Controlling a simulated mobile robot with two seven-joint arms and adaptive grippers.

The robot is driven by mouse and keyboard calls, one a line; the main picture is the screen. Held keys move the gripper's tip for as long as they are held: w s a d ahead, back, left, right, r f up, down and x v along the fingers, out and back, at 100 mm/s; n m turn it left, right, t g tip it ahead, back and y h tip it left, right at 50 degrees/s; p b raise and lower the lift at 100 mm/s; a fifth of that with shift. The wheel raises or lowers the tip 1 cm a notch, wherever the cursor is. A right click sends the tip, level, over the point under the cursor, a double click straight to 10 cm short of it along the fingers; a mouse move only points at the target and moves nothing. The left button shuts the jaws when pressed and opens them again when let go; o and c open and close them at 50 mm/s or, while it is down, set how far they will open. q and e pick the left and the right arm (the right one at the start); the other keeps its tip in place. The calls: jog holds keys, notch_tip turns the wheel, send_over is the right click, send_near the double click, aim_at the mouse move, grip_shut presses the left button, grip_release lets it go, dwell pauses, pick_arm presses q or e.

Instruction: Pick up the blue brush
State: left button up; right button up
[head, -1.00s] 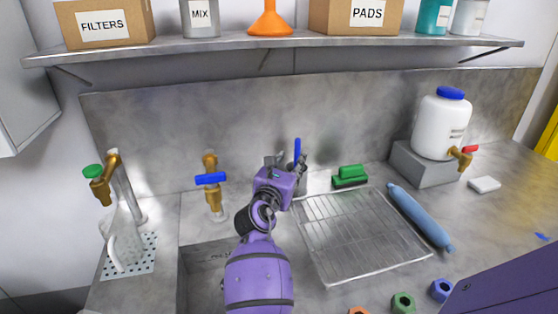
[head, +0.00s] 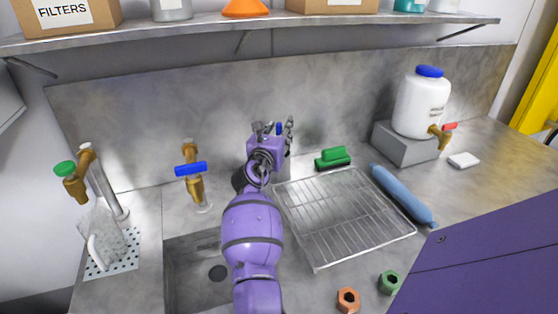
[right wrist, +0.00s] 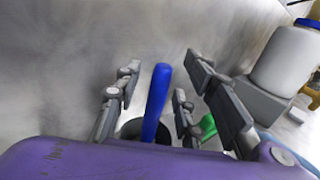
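The blue brush shows as an upright blue handle (right wrist: 157,102) in the right wrist view. Its lower end goes into a dark round holder (right wrist: 133,128), and its head is hidden. My right gripper (right wrist: 155,95) is open, with its fingers on either side of the handle and gaps visible between them. In the head view my right gripper (head: 275,128) is at the back of the counter by the wall, and only a bit of the blue handle (head: 279,128) shows between its fingers. My left gripper is not in view.
A green brush (head: 333,158) lies right of the gripper, behind a wire rack (head: 340,215). A blue-handled tap (head: 191,170) and sink (head: 195,270) are left. A shelf (head: 290,25) is above.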

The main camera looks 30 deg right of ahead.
grip_shut()
